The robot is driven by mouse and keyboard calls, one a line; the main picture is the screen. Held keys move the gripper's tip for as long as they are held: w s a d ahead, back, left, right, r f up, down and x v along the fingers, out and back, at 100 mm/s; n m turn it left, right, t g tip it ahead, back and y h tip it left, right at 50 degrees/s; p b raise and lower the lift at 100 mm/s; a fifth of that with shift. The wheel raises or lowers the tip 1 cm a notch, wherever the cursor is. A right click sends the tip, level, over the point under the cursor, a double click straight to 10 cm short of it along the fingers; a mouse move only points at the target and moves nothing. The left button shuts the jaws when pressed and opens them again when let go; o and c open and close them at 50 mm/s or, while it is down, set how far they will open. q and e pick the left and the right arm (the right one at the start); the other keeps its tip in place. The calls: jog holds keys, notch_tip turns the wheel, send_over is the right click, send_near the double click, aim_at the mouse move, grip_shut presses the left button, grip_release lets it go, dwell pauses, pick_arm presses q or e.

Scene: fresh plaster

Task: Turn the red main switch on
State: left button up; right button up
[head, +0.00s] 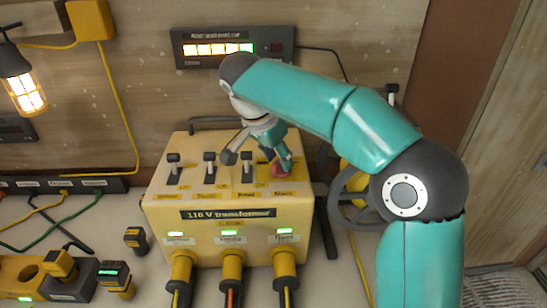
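The yellow 110 V transformer box (160,232) stands on the bench in the middle of the head view. Black levers (209,164) stand in a row on its top. The red main switch (274,172) is at the right end of this row, partly covered by my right gripper (259,160). The gripper reaches down from above with its fingers spread. One finger is left of the red switch and the other is at or just above it; I cannot tell whether it touches. The switch's position is hidden. My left gripper is not in view.
Three thick plugs (231,266) with cables leave the transformer's front, under green lights. A display panel (235,47) with lit segments hangs on the wall behind. A lit lamp (25,92) hangs at left. Yellow-black connectors (115,278) lie at lower left. A grey wheel (347,198) stands right.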

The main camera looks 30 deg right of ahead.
jog(key=shift+s+d, duration=0.1)
jog(key=shift+d, duration=0.05)
jog(key=w+v, duration=0.1)
jog(key=v, duration=1)
jog(key=shift+s+a+r, duration=0.3)
jog(key=shift+s+r, duration=0.1)
jog(key=shift+s, duration=0.1)
